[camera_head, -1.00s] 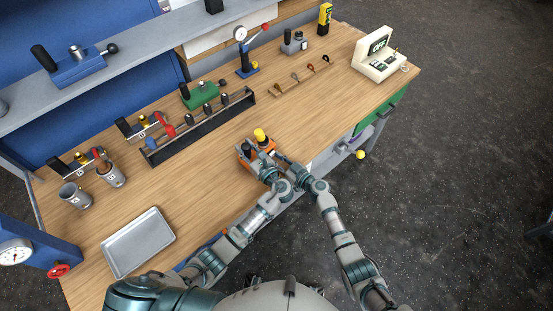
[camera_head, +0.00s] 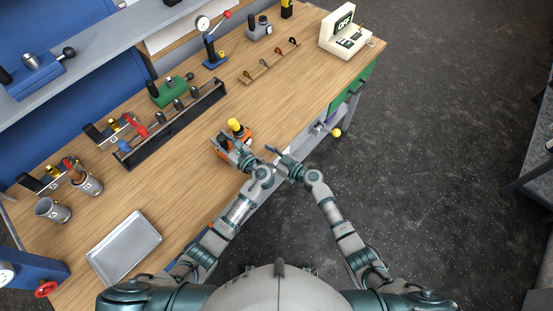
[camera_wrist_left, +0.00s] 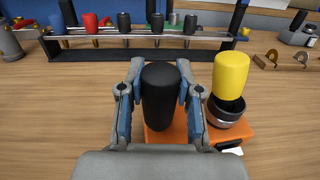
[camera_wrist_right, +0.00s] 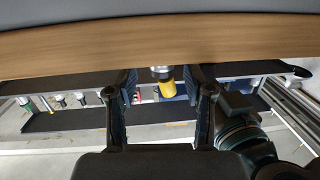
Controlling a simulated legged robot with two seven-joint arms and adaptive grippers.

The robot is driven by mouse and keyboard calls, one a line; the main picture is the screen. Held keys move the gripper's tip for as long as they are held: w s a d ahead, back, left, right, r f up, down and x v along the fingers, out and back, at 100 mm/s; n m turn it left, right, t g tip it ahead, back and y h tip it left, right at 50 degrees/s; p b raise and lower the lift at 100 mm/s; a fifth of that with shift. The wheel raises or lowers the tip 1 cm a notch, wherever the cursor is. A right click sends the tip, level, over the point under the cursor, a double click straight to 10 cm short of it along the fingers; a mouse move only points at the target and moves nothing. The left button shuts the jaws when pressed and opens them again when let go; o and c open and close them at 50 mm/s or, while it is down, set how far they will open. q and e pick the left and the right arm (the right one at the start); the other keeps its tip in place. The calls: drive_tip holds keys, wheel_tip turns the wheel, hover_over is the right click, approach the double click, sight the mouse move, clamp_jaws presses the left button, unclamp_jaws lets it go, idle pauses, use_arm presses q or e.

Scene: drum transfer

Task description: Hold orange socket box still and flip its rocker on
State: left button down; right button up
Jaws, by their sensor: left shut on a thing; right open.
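The orange socket box (camera_head: 218,150) sits near the front edge of the workbench, partly hidden by my left gripper (camera_head: 243,157). In the left wrist view its orange base (camera_wrist_left: 236,134) carries a black upright cylinder (camera_wrist_left: 160,95) and a yellow-capped cylinder (camera_wrist_left: 230,75) in a dark ring. The left gripper's fingers (camera_wrist_left: 160,75) are shut on the black cylinder from both sides.
A dark tool rack (camera_head: 175,130) stands behind the box. A metal tray (camera_head: 124,247) and two grey cups (camera_head: 52,210) are at left. A cream device (camera_head: 346,35) stands at the far right corner. Bare wood surrounds the box. The right wrist view faces a lower shelf (camera_wrist_right: 70,120) with tools.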

use_arm(q)
drive_tip(key=shift+f, duration=0.15)
use_arm(e)
drive_tip(key=v, duration=0.6)
drive_tip(key=shift+s+d, duration=0.2)
drive_tip(key=shift+d, duration=0.1)
use_arm(q)
drive_tip(key=c, duration=0.7)
unclamp_jaws()
drive_tip(key=shift+d, duration=0.1)
